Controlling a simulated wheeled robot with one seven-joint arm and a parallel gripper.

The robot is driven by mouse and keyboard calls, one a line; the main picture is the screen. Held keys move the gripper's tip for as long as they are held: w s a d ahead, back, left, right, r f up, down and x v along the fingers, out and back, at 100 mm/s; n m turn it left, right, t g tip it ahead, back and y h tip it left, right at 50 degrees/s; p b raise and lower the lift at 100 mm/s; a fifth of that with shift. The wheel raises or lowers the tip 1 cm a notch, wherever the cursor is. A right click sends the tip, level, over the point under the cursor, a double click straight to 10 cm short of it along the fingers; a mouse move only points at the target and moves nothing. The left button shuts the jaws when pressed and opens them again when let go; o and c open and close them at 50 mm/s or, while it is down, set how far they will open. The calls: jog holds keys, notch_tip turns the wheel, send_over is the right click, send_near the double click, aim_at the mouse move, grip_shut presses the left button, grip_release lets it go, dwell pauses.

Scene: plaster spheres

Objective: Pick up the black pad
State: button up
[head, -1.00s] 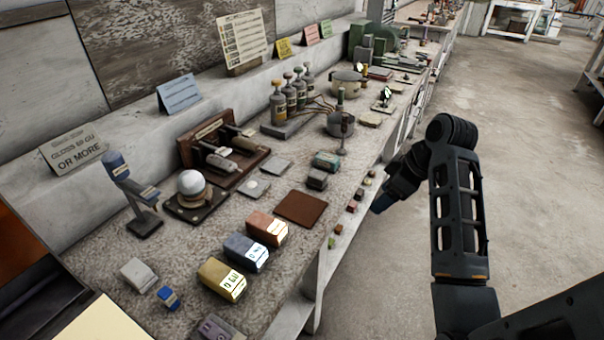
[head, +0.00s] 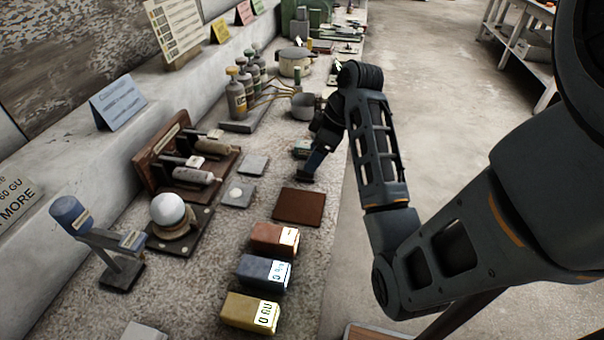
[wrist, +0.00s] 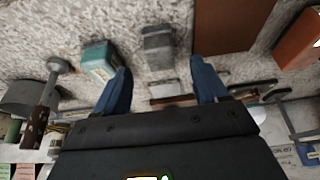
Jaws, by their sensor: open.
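The black pad, a small dark grey-black block, shows in the wrist view (wrist: 158,45) on the speckled bench top, between and ahead of the two blue fingertips and apart from both. My gripper (wrist: 160,68) is open and empty. In the head view my gripper (head: 311,172) hangs over the right part of the bench, behind the brown square mat. There its finger and wrist hide most of the pad.
A teal block (wrist: 99,61) lies beside the pad, close to one finger. The brown mat (head: 298,207) and red, blue and yellow blocks (head: 263,272) lie nearer. A metal pot (head: 304,106) stands behind. Thin grey plates (head: 239,193) lie left.

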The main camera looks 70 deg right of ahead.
jog(key=shift+p+x, duration=0.55)
jog(key=shift+x, duration=2.15)
jog(key=shift+w, duration=0.1)
jog(key=shift+c, duration=0.4)
jog(key=c, duration=1)
jog(key=shift+c, duration=0.2)
jog(key=shift+r, duration=0.15)
